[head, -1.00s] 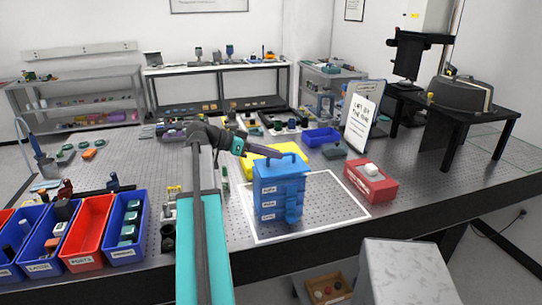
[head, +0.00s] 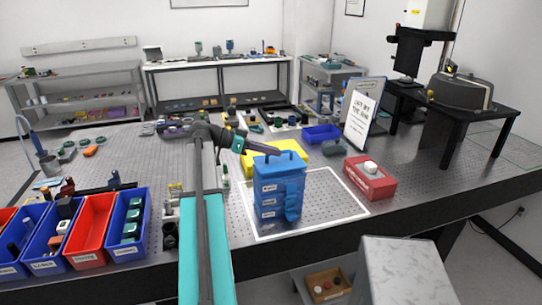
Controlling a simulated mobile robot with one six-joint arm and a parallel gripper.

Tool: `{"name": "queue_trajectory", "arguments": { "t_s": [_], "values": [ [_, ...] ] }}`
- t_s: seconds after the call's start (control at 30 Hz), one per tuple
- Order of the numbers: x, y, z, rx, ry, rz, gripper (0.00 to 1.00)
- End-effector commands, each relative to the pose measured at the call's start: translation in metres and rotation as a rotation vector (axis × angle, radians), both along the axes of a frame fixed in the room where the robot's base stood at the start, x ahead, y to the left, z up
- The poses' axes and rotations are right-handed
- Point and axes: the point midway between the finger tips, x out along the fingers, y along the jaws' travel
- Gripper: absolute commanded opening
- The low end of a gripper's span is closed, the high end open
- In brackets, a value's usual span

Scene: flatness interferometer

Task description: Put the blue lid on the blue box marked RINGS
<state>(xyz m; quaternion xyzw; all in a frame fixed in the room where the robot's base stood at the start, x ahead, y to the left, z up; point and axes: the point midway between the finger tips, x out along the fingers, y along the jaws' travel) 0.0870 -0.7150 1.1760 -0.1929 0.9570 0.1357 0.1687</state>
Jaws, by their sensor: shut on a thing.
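A blue box (head: 279,202) stands upright inside the white outlined square on the bench, with several white labels on its front whose words are too small to read surely. A blue lid (head: 279,166) with a raised handle is at its top. I cannot tell whether the lid is fully seated or slightly above the box. My gripper (head: 268,153) reaches in from the left at the lid's handle and is shut on it; its fingertips are small and partly hidden.
A red box (head: 370,178) stands right of the outlined square, and a yellow block (head: 262,160) lies behind the blue box. A blue tray (head: 321,134) and a sign (head: 362,114) stand farther back. Red and blue bins (head: 92,228) line the front left. The outlined square's right side is clear.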

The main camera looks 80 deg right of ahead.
Motion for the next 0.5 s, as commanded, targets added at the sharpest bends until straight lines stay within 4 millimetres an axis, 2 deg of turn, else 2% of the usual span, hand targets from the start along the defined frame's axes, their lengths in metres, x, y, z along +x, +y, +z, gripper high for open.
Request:
{"name": "queue_trajectory", "arguments": {
  "t_s": [0.3,0.5],
  "values": [
    [-0.001,0.0,-0.021,0.001,0.001,-0.002,0.0],
    [-0.001,0.0,-0.023,-0.001,0.0,-0.001,0.0]
  ]
}}
